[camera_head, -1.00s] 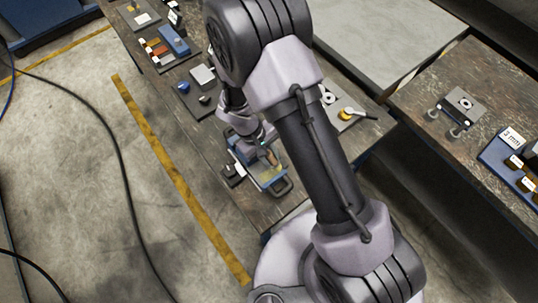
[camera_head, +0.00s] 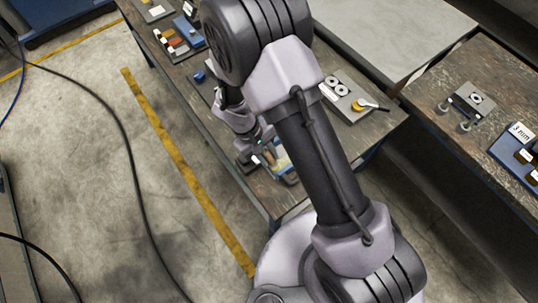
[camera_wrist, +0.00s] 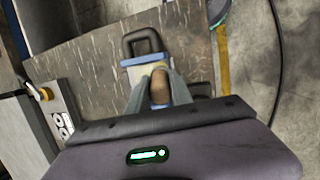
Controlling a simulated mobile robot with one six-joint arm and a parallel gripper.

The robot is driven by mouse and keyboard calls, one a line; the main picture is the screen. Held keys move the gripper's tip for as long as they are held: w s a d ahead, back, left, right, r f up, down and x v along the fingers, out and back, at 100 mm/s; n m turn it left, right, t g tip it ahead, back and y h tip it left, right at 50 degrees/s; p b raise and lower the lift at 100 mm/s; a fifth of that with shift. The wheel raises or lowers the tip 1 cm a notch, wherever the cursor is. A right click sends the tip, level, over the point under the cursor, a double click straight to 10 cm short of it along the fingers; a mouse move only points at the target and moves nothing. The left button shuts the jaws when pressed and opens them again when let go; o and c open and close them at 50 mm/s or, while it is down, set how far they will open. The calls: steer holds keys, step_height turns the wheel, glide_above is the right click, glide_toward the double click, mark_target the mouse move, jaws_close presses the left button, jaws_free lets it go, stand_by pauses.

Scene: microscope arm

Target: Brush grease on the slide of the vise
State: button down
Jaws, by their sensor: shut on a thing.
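My gripper (camera_wrist: 160,96) is shut on a brown, rounded brush handle (camera_wrist: 161,86) in the wrist view. The brush's bristles are hidden below the handle. The vise (camera_wrist: 138,68) lies just beyond the fingers, with a pale and blue body and a dark loop handle (camera_wrist: 143,42). In the head view my gripper (camera_head: 267,154) is over the vise (camera_head: 287,172) near the bench's front edge. My arm covers part of the vise there. I cannot tell whether the brush touches the slide.
A grey plate with round discs (camera_head: 340,86) and a yellow-knobbed tool (camera_head: 358,105) lies right of my arm. A second bench on the right bears a grey block (camera_head: 474,97).

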steer(key=shift+a+r+p, duration=0.1)
steer(key=shift+r+p, duration=0.15)
steer(key=shift+p, duration=0.05)
steer(key=shift+w+d+r+p, duration=0.1)
steer(key=shift+r+p, duration=0.2)
steer(key=shift+r, duration=0.1)
steer(key=shift+w+d+r+p, duration=0.1)
steer(key=shift+r+p, duration=0.15)
steer(key=shift+r, duration=0.1)
steer(key=shift+s+r+p, duration=0.1)
steer(key=shift+r+p, duration=1.35)
steer(key=shift+r, duration=0.8)
